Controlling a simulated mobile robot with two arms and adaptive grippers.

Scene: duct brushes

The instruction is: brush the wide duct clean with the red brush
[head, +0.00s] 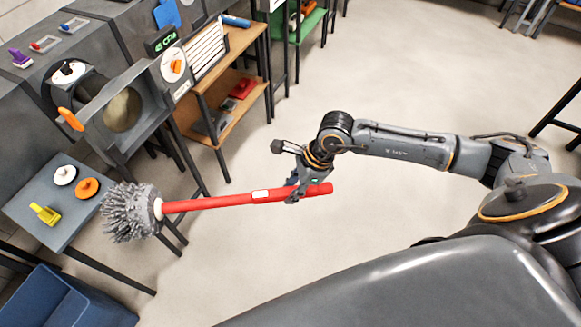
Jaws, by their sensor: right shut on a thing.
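My right gripper (296,186) is shut on the red handle of the red brush (225,201), near the handle's right end. The brush lies roughly level in the air and points left. Its grey bristle head (130,212) is at the left end, over or beside the right edge of a small grey table. A square-mouthed duct opening (123,110) with a brownish inside faces out above and behind the bristle head. The brush head is apart from that opening. My left gripper does not show.
The small grey table (40,222) holds a yellow clip-like item (45,213), an orange knob (87,187) and a white disc (64,175). A blue bin (60,300) stands below it. A wooden shelf unit (232,115) stands behind. Open floor (400,80) lies to the right.

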